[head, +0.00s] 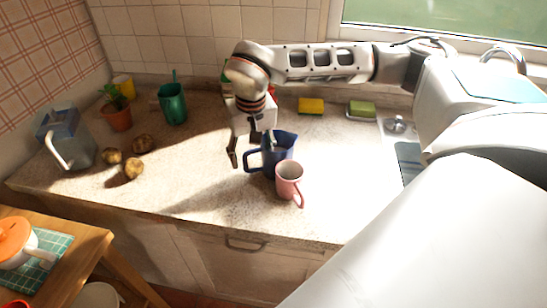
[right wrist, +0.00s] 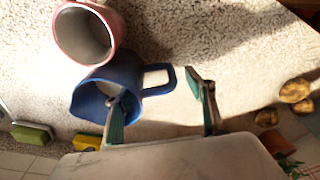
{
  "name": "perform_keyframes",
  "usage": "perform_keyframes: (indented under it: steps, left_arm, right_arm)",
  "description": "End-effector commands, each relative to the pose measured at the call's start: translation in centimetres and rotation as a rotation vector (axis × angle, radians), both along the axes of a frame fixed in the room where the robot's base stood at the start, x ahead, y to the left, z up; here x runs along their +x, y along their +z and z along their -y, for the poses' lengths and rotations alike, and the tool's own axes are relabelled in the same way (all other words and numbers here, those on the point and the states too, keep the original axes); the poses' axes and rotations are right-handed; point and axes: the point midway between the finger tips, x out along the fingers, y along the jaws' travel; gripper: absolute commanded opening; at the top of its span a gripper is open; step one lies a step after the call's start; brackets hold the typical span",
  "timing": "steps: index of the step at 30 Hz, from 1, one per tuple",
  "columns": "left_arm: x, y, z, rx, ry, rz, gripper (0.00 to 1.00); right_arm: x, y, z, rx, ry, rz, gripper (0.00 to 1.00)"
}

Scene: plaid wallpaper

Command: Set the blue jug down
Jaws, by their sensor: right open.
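The blue jug (head: 283,147) stands upright on the speckled counter (head: 205,190), its handle toward the left. It also shows in the right wrist view (right wrist: 92,98). My right gripper (head: 251,152) is open above the handle, pointing down. In the right wrist view, one fingertip of the gripper (right wrist: 156,84) overlaps the jug's body and the other is beyond the handle, with the handle between them. I cannot tell whether a finger touches the jug. My left gripper is not in view.
A pink mug (head: 289,180) stands close in front of the jug. Sponges (head: 311,106) lie behind. Counter left of the jug is clear.

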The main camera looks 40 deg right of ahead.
Motion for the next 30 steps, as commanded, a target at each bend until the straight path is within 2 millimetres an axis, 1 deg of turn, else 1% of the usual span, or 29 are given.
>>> perform_keyframes:
  steps: [2,8,9,11,12,15,25,30]
  left_arm:
    - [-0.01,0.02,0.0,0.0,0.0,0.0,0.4]
    - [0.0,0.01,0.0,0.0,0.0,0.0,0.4]
    - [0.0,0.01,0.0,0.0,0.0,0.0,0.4]
    - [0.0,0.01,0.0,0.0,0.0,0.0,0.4]
    - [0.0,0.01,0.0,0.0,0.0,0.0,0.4]
    - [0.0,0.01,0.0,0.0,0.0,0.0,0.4]
    - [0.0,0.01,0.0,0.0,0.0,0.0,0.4]
    - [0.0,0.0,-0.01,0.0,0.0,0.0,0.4]
  right_arm:
    - [0.03,-0.38,0.0,0.0,0.0,-0.001,0.55]
    - [0.06,-0.42,-0.01,0.001,0.0,0.0,0.55]
    - [0.06,-0.41,-0.01,0.001,0.0,0.0,0.5]
    - [0.06,-0.41,-0.01,0.001,0.0,0.0,0.34]
    - [0.06,-0.41,-0.01,0.001,0.0,0.0,0.24]
    - [0.04,-0.41,-0.03,0.001,0.0,-0.001,0.0]
    - [0.09,-0.29,-0.06,0.001,0.001,0.002,0.0]
    - [0.12,0.11,-0.05,0.001,0.0,0.003,0.0]
